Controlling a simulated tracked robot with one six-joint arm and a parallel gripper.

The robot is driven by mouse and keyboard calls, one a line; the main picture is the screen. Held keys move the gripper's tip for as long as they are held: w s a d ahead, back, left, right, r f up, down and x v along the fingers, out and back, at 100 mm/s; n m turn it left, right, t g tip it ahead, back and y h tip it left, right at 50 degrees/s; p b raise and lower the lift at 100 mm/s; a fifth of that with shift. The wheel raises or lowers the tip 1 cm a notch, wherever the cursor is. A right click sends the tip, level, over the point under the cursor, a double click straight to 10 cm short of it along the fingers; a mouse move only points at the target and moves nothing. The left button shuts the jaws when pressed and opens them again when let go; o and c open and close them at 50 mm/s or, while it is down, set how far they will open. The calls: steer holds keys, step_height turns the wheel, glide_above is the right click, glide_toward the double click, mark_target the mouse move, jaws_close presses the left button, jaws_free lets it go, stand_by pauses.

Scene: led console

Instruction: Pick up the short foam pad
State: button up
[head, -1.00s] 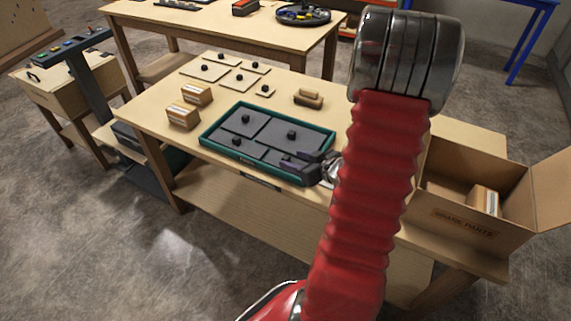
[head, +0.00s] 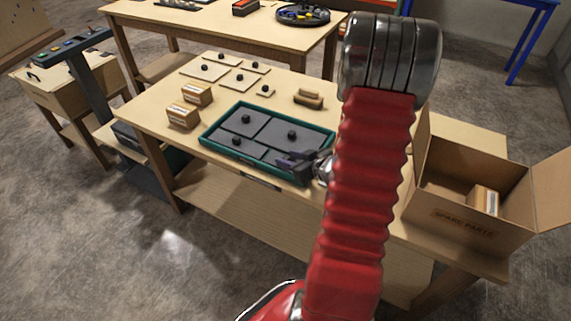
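A dark tray with a teal rim (head: 207,131) lies on the workbench and holds several flat grey pads with black knobs. An upper-left pad (head: 259,125), an upper-right pad (head: 308,138) and a lower-left pad (head: 222,137) show clearly. I cannot tell which is the short foam pad. My gripper (head: 284,161) is low over the tray's lower right part, its dark purplish fingers pointing left. It partly hides the pads there. I cannot tell whether the fingers are apart or touch a pad or knob.
Several pale flat plates with black knobs (head: 238,81) lie behind the tray. Two small cardboard boxes (head: 183,117) stand to its left, and a tan block (head: 309,97) lies behind it. An open carton marked spare parts (head: 440,211) stands at the right. My red arm crosses the bench.

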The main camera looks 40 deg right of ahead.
steer(key=c, duration=0.8)
steer(key=shift+r, duration=5)
